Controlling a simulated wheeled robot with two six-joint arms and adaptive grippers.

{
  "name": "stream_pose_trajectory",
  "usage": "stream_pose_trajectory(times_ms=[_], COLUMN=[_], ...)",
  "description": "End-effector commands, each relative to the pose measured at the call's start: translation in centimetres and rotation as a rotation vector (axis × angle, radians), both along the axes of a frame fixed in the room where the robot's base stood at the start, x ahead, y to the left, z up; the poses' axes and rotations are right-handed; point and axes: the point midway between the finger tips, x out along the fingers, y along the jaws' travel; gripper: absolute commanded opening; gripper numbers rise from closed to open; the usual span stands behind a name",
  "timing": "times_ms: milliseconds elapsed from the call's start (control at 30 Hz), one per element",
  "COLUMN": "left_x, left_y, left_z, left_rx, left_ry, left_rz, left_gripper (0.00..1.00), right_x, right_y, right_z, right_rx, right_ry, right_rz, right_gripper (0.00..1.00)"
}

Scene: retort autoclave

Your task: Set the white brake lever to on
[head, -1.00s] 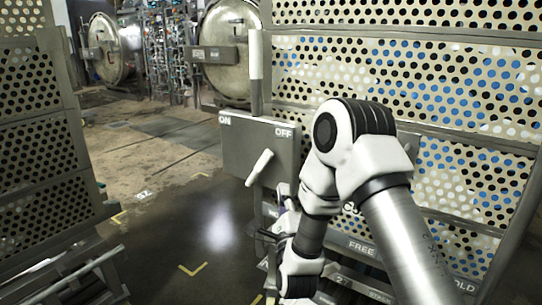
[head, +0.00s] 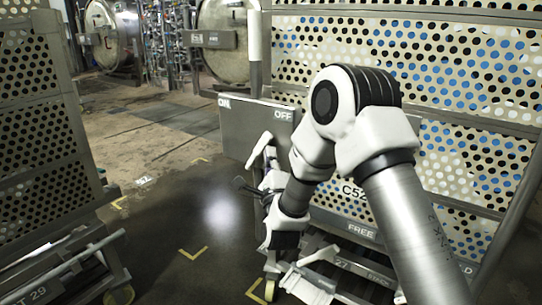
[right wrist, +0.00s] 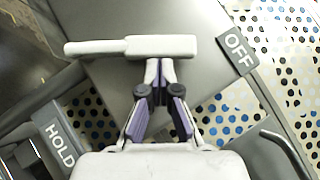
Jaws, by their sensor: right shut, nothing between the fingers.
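The white brake lever (head: 259,149) sits slanted on the front of a grey panel (head: 240,122) marked ON at left and OFF at right. In the right wrist view the lever (right wrist: 160,46) lies across the picture, its thick end beside the OFF label (right wrist: 238,52). My right gripper (head: 262,172) is just below the lever in the head view, partly hidden by my arm. In the wrist view the gripper (right wrist: 160,66) is shut and empty, its fingertips at the lever's thick part. I cannot tell if they touch. My left gripper is not in view.
A grey post with a white top (head: 254,40) rises behind the panel. Perforated crate walls stand at right (head: 470,70) and left (head: 35,150). A HOLD label (right wrist: 60,145) shows in the wrist view. The dark floor (head: 190,215) between is open.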

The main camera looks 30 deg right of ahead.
Motion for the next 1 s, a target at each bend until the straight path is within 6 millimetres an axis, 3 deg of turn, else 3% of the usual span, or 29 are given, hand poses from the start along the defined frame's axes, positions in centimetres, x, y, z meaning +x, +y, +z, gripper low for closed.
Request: stream_pose_trajectory(times_ms=[367,1000], left_x=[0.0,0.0], left_y=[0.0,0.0], left_z=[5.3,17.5], left_rx=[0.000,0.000], left_ry=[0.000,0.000], left_rz=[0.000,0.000], left_gripper=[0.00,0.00], right_x=[1.3,6.1], right_y=[0.6,2.6], right_z=[2.7,5.2], right_rx=[-0.083,-0.315], right_ry=[0.199,0.757], right_rz=[0.002,0.003], right_gripper=[0.00,0.00])
